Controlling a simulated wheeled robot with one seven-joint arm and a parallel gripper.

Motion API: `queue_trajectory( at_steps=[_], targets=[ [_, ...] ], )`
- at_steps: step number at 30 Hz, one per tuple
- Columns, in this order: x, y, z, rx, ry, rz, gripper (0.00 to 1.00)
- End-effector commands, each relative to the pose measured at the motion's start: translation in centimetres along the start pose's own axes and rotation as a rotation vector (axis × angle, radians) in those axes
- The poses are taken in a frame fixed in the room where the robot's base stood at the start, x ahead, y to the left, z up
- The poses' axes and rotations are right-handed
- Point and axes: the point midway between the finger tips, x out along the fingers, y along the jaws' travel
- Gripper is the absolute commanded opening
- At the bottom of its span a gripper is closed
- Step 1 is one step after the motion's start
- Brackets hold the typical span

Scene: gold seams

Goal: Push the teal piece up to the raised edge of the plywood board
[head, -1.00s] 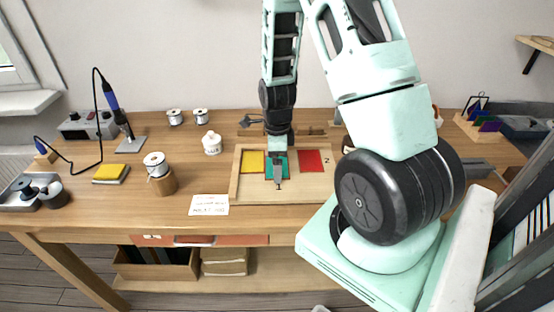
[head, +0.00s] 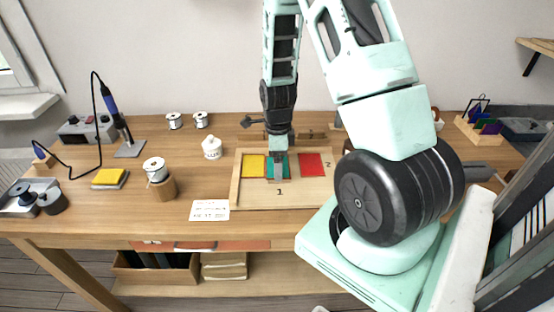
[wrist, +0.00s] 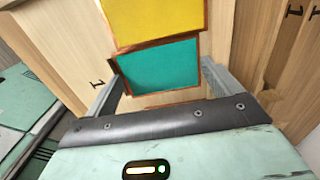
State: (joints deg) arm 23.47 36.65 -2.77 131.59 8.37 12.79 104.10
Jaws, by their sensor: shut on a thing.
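The teal piece (wrist: 160,66) is a flat square with a reddish-gold rim. It lies on the plywood board (head: 305,194) between the yellow piece (head: 253,166) and the red piece (head: 311,163). In the wrist view the yellow piece (wrist: 150,18) lies right beside it, with a narrow seam between. My gripper (wrist: 161,76) is down at the board and shut on the teal piece, one finger at each side. In the head view my gripper (head: 278,177) hides part of it. The board's raised edge (head: 236,178) runs along its left side.
A paper card (head: 209,210) lies front left of the board. A white jar (head: 212,147) and a spool on a wooden stand (head: 160,180) stand to the left. Marks 1 and 2 are on the board. The board's front strip is bare.

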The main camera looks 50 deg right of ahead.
Motion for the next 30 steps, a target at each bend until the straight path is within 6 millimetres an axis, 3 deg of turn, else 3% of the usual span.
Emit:
queue_trajectory(
  at_steps=[1, 7, 8, 9, 17, 22, 30],
  targets=[
    [-0.1, -0.8, 0.0, 0.003, -0.004, -0.021, 0.67],
    [-0.1, -1.1, 0.0, 0.004, -0.005, -0.028, 0.67],
    [-0.1, -1.1, 0.0, 0.004, -0.005, -0.028, 0.95],
    [-0.1, -1.1, 0.0, 0.004, -0.005, -0.028, 1.00],
    [-0.8, -1.2, -0.1, 0.006, -0.004, -0.031, 1.00],
    [-3.6, -1.2, 0.0, 0.006, -0.008, -0.036, 1.00],
    [-9.9, -0.5, 0.1, 0.000, -0.006, -0.020, 1.00]
  ],
)
